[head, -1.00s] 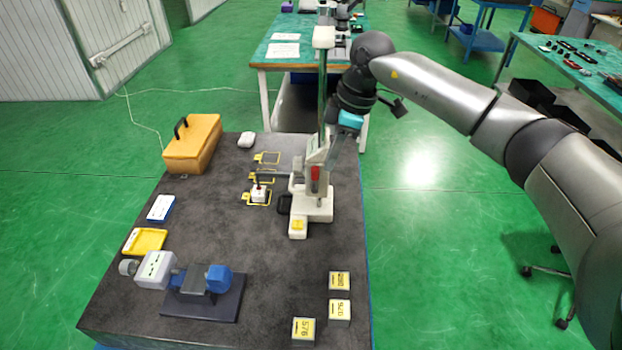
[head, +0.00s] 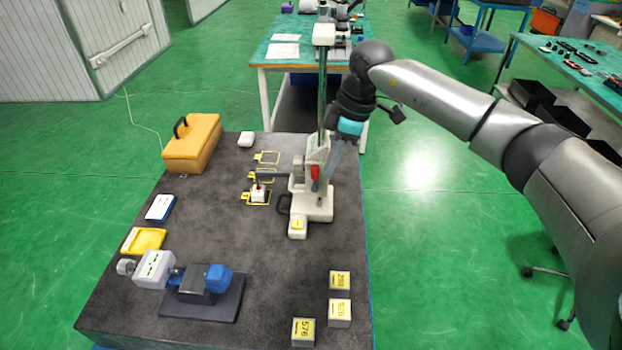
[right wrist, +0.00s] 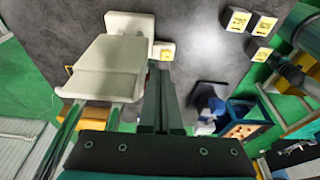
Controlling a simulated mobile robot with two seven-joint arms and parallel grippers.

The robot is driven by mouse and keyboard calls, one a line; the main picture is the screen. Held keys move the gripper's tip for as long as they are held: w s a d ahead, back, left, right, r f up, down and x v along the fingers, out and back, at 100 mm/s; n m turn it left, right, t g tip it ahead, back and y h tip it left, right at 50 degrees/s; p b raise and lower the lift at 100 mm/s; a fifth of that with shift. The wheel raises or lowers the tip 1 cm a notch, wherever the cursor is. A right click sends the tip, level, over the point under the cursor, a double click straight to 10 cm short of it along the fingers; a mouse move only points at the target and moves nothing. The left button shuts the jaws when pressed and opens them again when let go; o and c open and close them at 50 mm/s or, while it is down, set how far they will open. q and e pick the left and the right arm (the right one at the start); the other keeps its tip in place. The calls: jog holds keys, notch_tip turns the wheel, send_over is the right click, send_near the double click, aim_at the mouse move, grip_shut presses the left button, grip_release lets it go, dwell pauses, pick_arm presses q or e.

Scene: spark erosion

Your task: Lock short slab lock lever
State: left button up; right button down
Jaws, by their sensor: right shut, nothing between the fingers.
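A white measuring stand (head: 318,205) with a tall column is near the right edge of the dark table. A small red part (head: 314,171), perhaps the lock lever, is on the column side. My right gripper (head: 326,192) comes down from above, close beside the column and this part. Its fingers are shut and empty; whether they touch the part I cannot tell. In the right wrist view my shut fingers (right wrist: 158,80) point at the table, beside the stand's pale body (right wrist: 105,72). My left gripper is not in view.
Several numbered blocks (head: 340,311) stand at the front right. A blue clamp device (head: 200,290) is at the front left, an orange case (head: 192,145) behind. The table's middle is bare.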

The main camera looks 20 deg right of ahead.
jog(key=shift+f, duration=0.25)
jog(key=shift+a, duration=0.1)
